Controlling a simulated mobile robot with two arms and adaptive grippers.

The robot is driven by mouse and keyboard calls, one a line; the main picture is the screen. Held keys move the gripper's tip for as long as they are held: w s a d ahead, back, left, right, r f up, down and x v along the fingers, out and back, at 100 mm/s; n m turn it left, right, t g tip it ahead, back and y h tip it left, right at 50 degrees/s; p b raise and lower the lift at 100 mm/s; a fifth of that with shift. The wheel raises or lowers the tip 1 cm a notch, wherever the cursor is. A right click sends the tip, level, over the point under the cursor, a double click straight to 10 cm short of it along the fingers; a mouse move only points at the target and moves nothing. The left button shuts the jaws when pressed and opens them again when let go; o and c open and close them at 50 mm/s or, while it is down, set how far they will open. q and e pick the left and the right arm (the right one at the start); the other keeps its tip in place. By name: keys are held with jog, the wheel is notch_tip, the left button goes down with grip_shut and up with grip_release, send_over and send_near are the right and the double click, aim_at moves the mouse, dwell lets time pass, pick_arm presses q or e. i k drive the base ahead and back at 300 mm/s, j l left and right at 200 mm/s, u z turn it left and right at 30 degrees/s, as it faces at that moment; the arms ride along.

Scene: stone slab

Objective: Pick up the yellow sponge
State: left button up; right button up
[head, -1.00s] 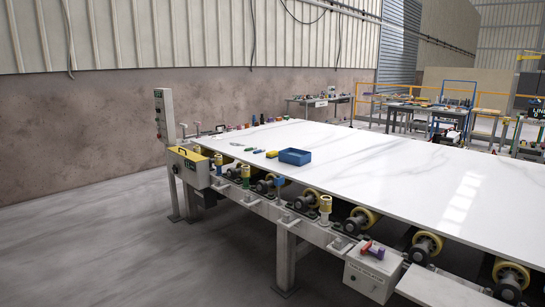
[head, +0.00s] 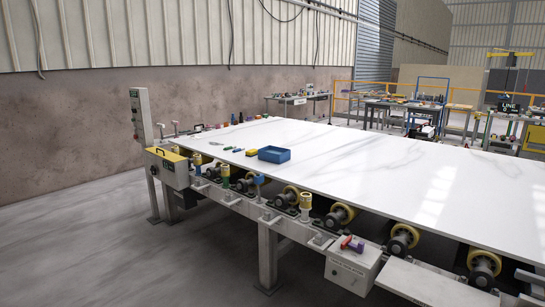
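The yellow sponge (head: 251,152) is small in the head view. It lies on the white stone slab (head: 360,165) near its left end, just left of a blue open tray (head: 274,154). Small green items (head: 238,150) lie to the left of the sponge. Neither of my grippers shows in the view.
The slab rests on a roller conveyor frame with a grey control post (head: 140,115) and a yellow-topped box (head: 166,165) at its left end. A white box (head: 352,268) with small coloured items juts from the front. Bare floor (head: 75,235) lies open at left.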

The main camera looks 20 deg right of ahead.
aim_at(253, 152)
jog(key=i+j+u, duration=0.3)
jog(key=i, duration=0.4)
jog(key=i+u, duration=0.3)
jog(key=i, duration=0.4)
jog(key=i+j, duration=0.1)
jog(key=i, duration=0.85)
jog(key=i+j+z, duration=0.1)
jog(key=i, duration=0.85)
